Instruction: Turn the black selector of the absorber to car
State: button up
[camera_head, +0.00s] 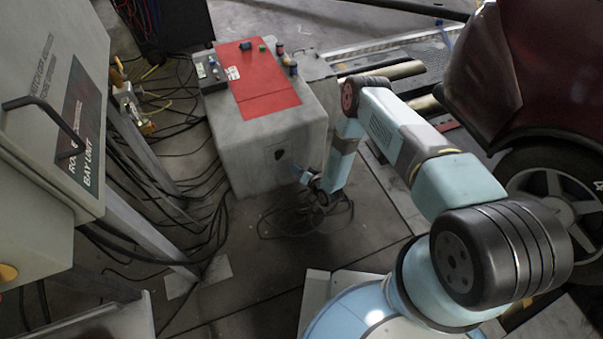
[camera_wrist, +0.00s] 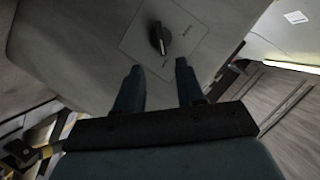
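The absorber (camera_head: 232,150) is a grey box with a red panel on top, standing on the floor left of my arm in the head view. Its black selector (camera_head: 279,154) is a small dark knob on the front face. In the wrist view the selector (camera_wrist: 160,38) sits on a pale square plate (camera_wrist: 185,45) with small labels that I cannot read. My gripper (camera_wrist: 158,76) is open and empty. Its two fingers point at the plate, with the selector ahead of the gap and apart from the fingertips. In the head view my gripper (camera_head: 304,177) is small, close to the front face.
A grey cabinet (camera_head: 60,90) with a handle stands at the left. Loose black cables (camera_head: 300,215) lie on the floor below the absorber. A dark red car (camera_head: 540,70) with its wheel (camera_head: 550,195) is at the right. Rollers (camera_head: 390,72) lie behind my arm.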

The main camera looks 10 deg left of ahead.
jog(key=shift+v, duration=1.5)
